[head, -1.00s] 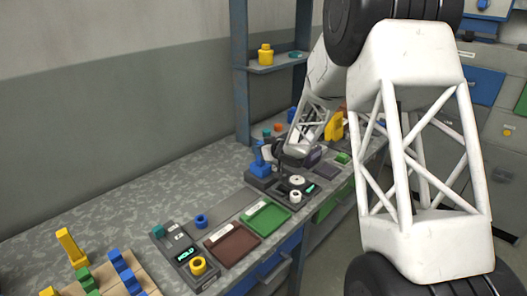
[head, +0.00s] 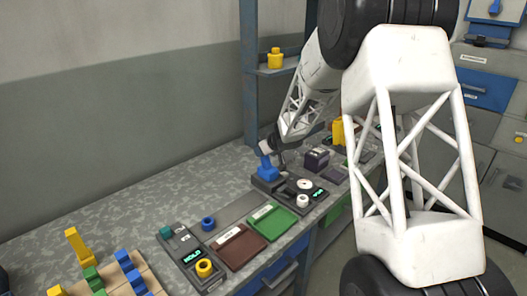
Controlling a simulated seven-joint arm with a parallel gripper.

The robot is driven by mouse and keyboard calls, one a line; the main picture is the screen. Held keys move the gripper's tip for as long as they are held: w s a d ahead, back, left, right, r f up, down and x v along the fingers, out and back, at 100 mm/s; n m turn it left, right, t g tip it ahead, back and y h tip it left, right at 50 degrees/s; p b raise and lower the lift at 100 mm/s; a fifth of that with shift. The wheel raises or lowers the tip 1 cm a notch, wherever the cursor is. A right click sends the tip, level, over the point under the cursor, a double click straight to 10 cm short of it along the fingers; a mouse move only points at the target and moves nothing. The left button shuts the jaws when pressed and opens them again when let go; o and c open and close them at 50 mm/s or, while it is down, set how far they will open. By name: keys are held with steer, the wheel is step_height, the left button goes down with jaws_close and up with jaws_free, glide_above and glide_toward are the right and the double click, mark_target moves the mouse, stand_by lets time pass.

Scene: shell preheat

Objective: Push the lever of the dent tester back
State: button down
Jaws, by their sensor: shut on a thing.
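The dent tester (head: 290,192) stands on the bench in the middle of the head view. It has a dark base, a blue upright part, a white disc (head: 305,184) and a small lit display. Its blue lever (head: 264,150) rises at the back left and leans to the left. My gripper (head: 270,146) is at the upper part of the lever and is shut on it. The fingertips are small and partly hidden by the wrist.
A brown tray (head: 240,248) and a green tray (head: 272,222) lie in front of the tester. A device with a HOLD display (head: 191,256) and blue and yellow rings are nearer. A dark purple box (head: 317,160) stands behind right. The bench along the wall is clear.

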steer(key=shift+w+a+f, duration=0.1)
steer(key=shift+w+f, duration=0.05)
stand_by(0.5)
steer(key=c, duration=0.8)
jaws_free()
steer(key=shift+c, duration=0.2)
steer(key=v, duration=0.8)
steer(key=shift+a, duration=0.15)
steer(key=shift+w, duration=0.1)
